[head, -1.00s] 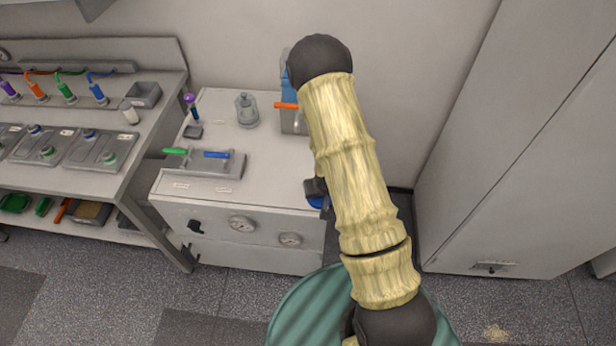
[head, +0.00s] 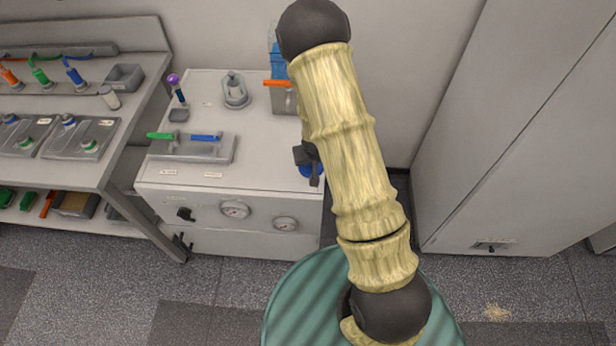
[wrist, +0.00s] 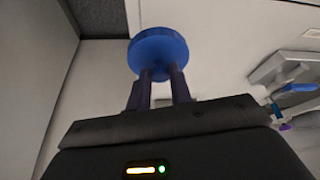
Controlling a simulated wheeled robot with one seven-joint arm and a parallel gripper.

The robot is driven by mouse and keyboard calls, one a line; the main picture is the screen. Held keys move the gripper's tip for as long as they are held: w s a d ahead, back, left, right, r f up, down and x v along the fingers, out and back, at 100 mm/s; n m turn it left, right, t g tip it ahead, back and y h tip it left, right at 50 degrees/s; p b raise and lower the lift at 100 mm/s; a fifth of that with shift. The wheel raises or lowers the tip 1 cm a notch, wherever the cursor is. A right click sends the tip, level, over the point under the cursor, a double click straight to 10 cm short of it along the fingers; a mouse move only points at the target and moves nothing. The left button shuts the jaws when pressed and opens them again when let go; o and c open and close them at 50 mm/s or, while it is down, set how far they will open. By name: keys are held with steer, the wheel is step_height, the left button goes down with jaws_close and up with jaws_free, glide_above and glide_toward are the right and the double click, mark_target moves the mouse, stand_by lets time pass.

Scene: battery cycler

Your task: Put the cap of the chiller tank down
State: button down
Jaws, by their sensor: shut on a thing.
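A round blue cap (wrist: 158,48) is between the fingertips of my gripper (wrist: 157,85) in the wrist view, and the fingers are shut on it. In the head view the dark gripper (head: 308,157) shows at the left side of my arm, by the right edge of the white cabinet top (head: 255,165). A small part of the blue cap (head: 309,171) shows under it. I cannot tell whether the cap touches the surface. A grey box with an orange handle (head: 282,97) stands at the back right, partly hidden by my arm. Which part is the tank is unclear.
A grey block with green and blue levers (head: 192,147) sits on the cabinet's left front. A glass vessel (head: 235,90) and a purple-topped probe (head: 177,90) stand behind it. The cabinet top's middle is clear. A tall grey cupboard (head: 500,150) is at right.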

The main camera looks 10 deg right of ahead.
steer(key=w+b, duration=0.1)
steer(key=b, duration=0.2)
steer(key=w+f+b, duration=0.1)
steer(key=w+b, duration=0.1)
steer(key=b, duration=0.2)
steer(key=shift+w+f+m, duration=0.1)
steer(key=shift+w+m, duration=0.15)
steer(key=shift+m, duration=0.05)
steer(key=r+b, duration=0.1)
steer(key=b, duration=0.5)
steer(key=r+m+b, duration=0.1)
steer(key=b, duration=0.4)
steer(key=r+b, duration=0.1)
steer(key=b, duration=0.5)
steer(key=shift+a+r+m+h+b, duration=0.1)
steer(key=shift+a+m+h+b, duration=0.15)
steer(key=shift+m+h+b, duration=0.05)
steer(key=shift+s+d+r, duration=0.15)
steer(key=shift+s+r, duration=0.1)
steer(key=shift+r, duration=0.25)
steer(key=shift+f+b, duration=0.1)
steer(key=shift+b, duration=0.2)
steer(key=shift+w+f+b, duration=0.1)
steer(key=shift+f+b, duration=0.35)
steer(key=shift+f, duration=2)
